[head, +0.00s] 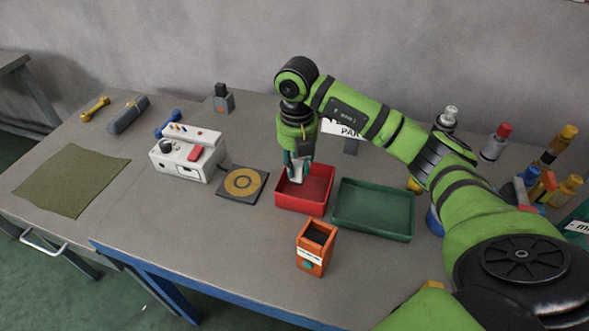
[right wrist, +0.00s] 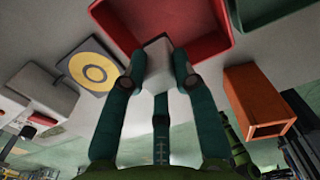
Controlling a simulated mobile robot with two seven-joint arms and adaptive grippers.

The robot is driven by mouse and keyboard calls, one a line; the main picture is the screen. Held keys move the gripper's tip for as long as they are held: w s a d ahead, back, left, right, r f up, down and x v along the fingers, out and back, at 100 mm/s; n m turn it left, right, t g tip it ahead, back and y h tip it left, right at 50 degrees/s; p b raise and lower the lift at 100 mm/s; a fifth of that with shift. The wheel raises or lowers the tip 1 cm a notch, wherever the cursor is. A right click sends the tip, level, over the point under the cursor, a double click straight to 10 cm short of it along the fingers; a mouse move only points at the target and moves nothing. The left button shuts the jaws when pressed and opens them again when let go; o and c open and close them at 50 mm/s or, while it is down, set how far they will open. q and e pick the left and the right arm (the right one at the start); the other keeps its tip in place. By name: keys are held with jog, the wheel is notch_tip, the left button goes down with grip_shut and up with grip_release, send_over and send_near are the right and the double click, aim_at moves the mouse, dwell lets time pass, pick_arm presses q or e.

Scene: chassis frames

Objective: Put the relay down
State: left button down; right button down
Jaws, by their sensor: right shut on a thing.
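My right gripper (head: 299,160) points down over the back-left part of the red tray (head: 303,208). It is shut on a pale grey block, the relay (head: 295,174). In the right wrist view the fingers (right wrist: 158,75) clasp the relay (right wrist: 158,56) from both sides, and the red tray (right wrist: 222,45) lies just beyond it. The fingers hide part of the relay. I cannot tell whether the relay touches the tray. My left gripper is not in view.
A green tray (head: 374,235) stands right of the red one. An orange box (head: 313,262) stands in front. A dark plate with a yellow ring (head: 242,183) and a white control box (head: 184,160) lie left. Several bottles crowd the right.

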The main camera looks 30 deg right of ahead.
jog(key=shift+w+d+f, duration=0.1)
jog(key=shift+w+f, duration=0.3)
jog(key=shift+w, duration=0.45)
notch_tip(320, 180, down, 4)
jog(key=shift+r+p, duration=0.1)
jog(key=shift+p, duration=0.8)
jog(key=shift+w+f, duration=0.1)
jog(key=shift+f, duration=0.1)
jog(key=shift+f, duration=0.2)
jog(key=c, duration=1)
grip_release()
jog(key=shift+o, duration=0.2)
